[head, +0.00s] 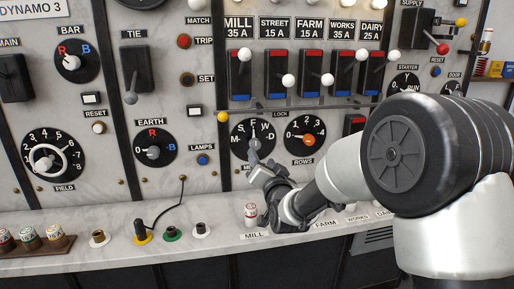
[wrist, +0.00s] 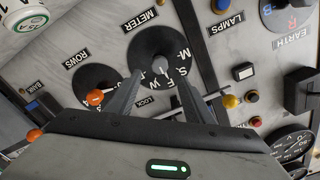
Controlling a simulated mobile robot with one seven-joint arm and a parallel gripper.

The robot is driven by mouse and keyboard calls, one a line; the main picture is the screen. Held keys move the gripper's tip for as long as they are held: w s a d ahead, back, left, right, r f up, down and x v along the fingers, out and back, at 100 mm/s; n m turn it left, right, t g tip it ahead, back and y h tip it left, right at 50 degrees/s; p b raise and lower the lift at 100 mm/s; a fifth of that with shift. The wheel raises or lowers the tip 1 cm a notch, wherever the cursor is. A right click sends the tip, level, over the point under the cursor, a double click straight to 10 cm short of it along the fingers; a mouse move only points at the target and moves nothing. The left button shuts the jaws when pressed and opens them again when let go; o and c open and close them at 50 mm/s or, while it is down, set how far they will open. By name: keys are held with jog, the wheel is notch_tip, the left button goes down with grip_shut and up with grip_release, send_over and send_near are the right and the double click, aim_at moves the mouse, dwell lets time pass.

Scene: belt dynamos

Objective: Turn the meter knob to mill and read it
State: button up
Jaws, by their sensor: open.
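The meter dial (head: 240,134) is a round black plate on the marble panel, lettered M, S, F, W and D. The arm's end partly covers its lower edge in the head view. In the wrist view the dial (wrist: 143,42) is upside down under the METER label, with a grey knob (wrist: 160,63) at its centre. My gripper (head: 262,160) is open just in front of the dial. In the wrist view its two fingers (wrist: 160,76) stand on either side of the knob; I cannot tell whether they touch it. Which letter the knob points to is unclear.
The ROWS dial (head: 292,139) with an orange knob is close beside. Several lever switches (head: 240,75) with white balls hang above. A sloping ledge below has a small red-and-white can (head: 250,213) near the MILL label.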

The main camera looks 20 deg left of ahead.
aim_at(256, 147)
jog(key=x, duration=1)
jog(key=shift+w+a, duration=0.1)
jog(key=shift+w, duration=0.05)
jog(key=c, duration=1)
